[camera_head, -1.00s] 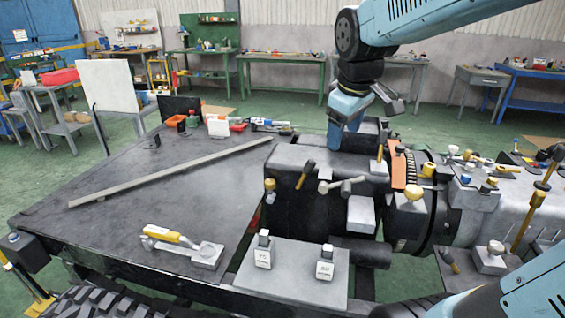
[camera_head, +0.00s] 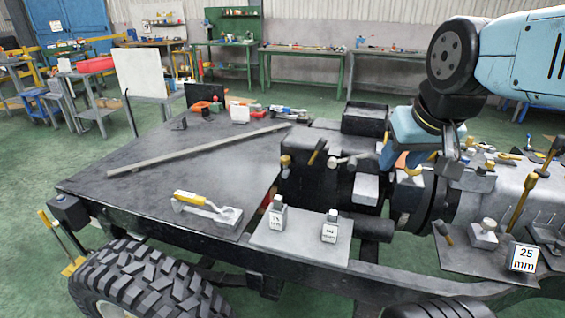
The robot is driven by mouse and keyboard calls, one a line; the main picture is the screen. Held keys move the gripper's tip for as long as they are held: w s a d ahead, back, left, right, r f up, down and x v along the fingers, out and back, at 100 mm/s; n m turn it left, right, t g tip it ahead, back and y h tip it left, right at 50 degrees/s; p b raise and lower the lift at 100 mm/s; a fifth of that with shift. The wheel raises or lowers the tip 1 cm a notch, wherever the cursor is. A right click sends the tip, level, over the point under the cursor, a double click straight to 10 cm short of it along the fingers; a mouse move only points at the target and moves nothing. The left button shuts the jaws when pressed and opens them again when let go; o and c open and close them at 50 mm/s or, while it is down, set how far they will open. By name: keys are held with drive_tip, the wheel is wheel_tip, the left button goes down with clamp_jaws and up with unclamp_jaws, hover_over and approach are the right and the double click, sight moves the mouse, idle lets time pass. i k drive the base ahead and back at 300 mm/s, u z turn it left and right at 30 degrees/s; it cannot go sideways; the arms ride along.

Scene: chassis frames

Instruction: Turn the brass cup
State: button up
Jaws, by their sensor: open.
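Several small brass-coloured caps stand on the machine on the chassis; I cannot tell which is the brass cup. One brass cap (camera_head: 285,160) tops a dark post at the left end of the machine. My gripper (camera_head: 418,160) hangs over the middle of the machine, to the right of that cap and apart from it. It is open, and I see nothing held between its fingers. It hides part of the machine top behind it, including most of the orange band.
A flat dark deck (camera_head: 150,185) carries a long grey bar (camera_head: 200,150) and a yellow-handled tool (camera_head: 205,205). A grey plate (camera_head: 300,240) bears two labelled weights. A block marked 25 mm (camera_head: 523,258) is at right. A black open box (camera_head: 364,119) stands behind.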

sight(285, 160)
drive_tip(key=u, duration=2.2)
drive_tip(key=k, duration=0.7)
drive_tip(key=z, duration=1.7)
drive_tip(key=k, duration=0.15)
drive_tip(key=z, duration=0.15)
drive_tip(key=i, duration=1)
drive_tip(key=u, duration=0.05)
